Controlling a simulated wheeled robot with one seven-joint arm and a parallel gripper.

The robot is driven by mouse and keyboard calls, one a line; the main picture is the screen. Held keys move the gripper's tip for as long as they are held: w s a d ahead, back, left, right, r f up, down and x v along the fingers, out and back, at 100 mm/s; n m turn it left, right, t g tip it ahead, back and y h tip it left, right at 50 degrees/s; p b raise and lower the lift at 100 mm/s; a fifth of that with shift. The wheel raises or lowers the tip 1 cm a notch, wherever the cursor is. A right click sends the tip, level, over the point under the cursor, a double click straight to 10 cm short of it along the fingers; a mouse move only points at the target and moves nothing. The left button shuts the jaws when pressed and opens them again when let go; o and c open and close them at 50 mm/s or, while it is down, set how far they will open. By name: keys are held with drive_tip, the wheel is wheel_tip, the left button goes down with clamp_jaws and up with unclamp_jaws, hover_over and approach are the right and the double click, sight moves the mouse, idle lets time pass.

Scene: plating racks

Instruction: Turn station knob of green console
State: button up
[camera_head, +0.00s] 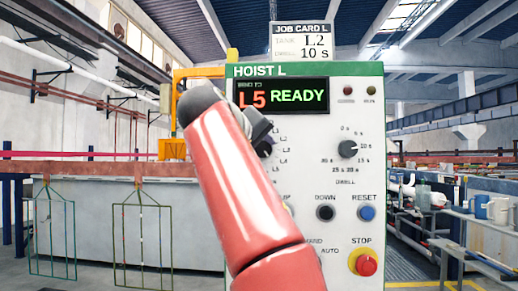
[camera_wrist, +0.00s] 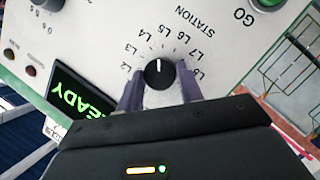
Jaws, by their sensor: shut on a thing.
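The green-trimmed console (camera_head: 300,70) is headed HOIST L, and its screen (camera_head: 283,97) reads L5 READY. The black station knob (camera_wrist: 158,78) sits among labels up to L8. Its white mark points up in the wrist view, around L4 to L5; I cannot tell exactly. My gripper (camera_wrist: 160,70) has one finger on each side of the knob and is shut on it.
A job card (camera_head: 301,42) above the console reads tank L2, dwell 10 s. A dwell knob (camera_head: 347,149), a blue reset button (camera_head: 366,213) and a red stop button (camera_head: 366,265) are on the same panel. Hanging racks (camera_head: 142,235) stand left, a side table with mugs right.

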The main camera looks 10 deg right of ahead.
drive_tip(key=shift+m+y, duration=0.3)
drive_tip(key=shift+m, duration=0.1)
idle(0.3)
drive_tip(key=o, duration=1)
drive_tip(key=v, duration=0.7)
drive_tip(key=shift+s+a+r, duration=0.1)
drive_tip(key=shift+s+a, duration=0.15)
drive_tip(key=shift+s, duration=0.05)
